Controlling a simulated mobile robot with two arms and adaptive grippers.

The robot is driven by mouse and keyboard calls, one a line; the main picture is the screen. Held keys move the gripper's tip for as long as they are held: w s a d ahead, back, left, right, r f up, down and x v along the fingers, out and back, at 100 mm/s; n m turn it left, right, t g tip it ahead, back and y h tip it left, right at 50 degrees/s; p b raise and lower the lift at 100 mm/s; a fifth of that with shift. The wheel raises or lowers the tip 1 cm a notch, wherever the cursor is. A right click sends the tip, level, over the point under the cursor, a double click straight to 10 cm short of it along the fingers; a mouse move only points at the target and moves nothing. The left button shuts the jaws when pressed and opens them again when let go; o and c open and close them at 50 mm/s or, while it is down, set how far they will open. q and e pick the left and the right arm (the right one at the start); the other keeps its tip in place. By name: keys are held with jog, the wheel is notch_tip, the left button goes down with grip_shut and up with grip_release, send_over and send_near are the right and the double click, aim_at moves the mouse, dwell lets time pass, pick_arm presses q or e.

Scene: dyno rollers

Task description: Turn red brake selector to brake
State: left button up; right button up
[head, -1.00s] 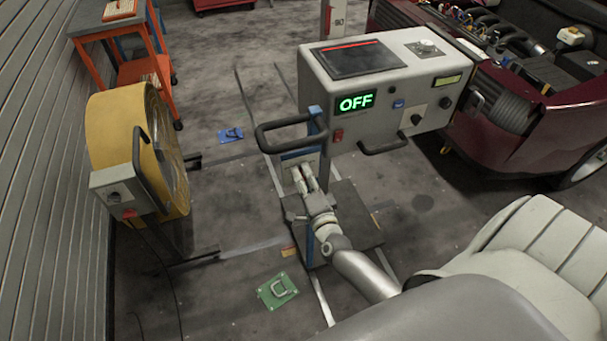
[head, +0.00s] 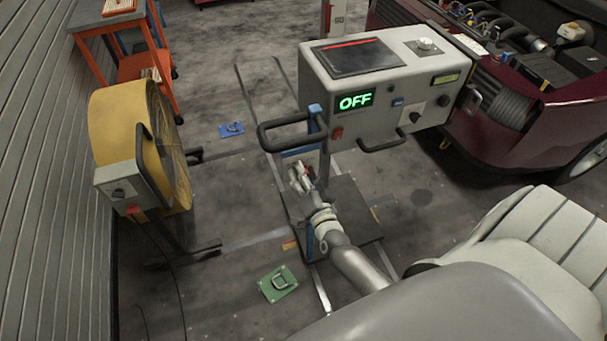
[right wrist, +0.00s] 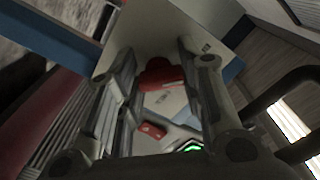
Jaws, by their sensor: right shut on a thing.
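The red brake selector (right wrist: 162,75) shows in the right wrist view, on a light grey plate between my right gripper's fingers (right wrist: 157,82). In the head view my right gripper (head: 302,180) is at the blue post below the console, and a bit of the red selector (head: 306,171) shows by its fingers. The gripper is shut on the selector. The selector's markings cannot be read. The grey console (head: 385,85) above shows a green "OFF" display (head: 355,101). My left gripper is not in view.
A black handle loop (head: 290,130) sticks out left of the post, close above my right gripper. A yellow drum fan (head: 125,125) stands at the left. A dark red car (head: 520,125) is at the right. Open floor lies between fan and post.

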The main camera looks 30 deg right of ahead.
dwell(0.4)
jog(key=o, duration=1)
jog(key=shift+o, duration=0.2)
jog(key=v, duration=1.2)
jog(key=shift+s+f, duration=0.1)
jog(key=shift+f, duration=0.05)
